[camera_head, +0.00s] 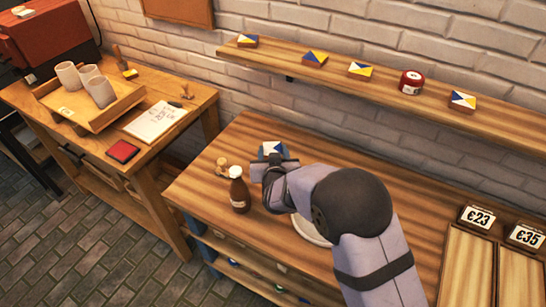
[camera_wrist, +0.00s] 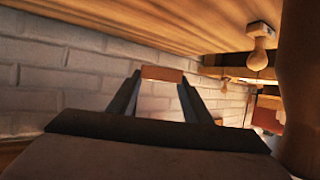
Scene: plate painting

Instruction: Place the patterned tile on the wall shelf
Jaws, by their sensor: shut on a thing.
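My gripper (camera_head: 271,160) is low over the back of the workbench, near the brick wall. It is shut on a patterned tile (camera_head: 273,148) with blue and white showing; the arm hides part of it. In the wrist view the tile (camera_wrist: 162,74) shows edge-on as a brown strip between the two fingertips (camera_wrist: 160,85). The wall shelf (camera_head: 330,76) runs along the wall, above and to the right of my gripper. Several blue, white and yellow tiles stand spaced along it, such as one at its left end (camera_head: 248,41).
A red round tin (camera_head: 411,82) stands on the shelf between tiles. A brown bottle (camera_head: 239,191) and a wooden-handled piece (camera_head: 222,168) stand left of my gripper. A white plate (camera_head: 309,232) is partly hidden by my arm. Price signs (camera_head: 477,218) stand at the right.

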